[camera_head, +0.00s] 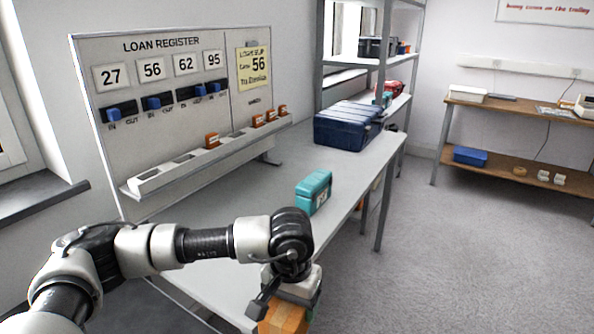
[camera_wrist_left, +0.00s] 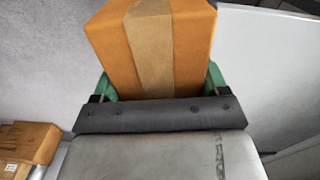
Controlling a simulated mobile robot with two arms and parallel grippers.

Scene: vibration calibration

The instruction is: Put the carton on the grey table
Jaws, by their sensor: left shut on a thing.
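A brown carton (camera_head: 284,319) with a paler tape strip is in my left gripper (camera_head: 289,298), at the bottom of the head view. The gripper is shut on it, and the carton's lower part is cut off by the frame. In the left wrist view the carton (camera_wrist_left: 190,45) sits between the green finger pads. The grey table (camera_head: 255,192) runs along the wall. The carton is near its front edge; I cannot tell whether it is over the top. My right gripper is not in view.
A teal box (camera_head: 314,191) and a dark blue case (camera_head: 346,128) stand on the table. The loan register board (camera_head: 180,90) rises behind it. The table top left of the teal box is clear. Another brown carton (camera_wrist_left: 30,143) shows low in the wrist view.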

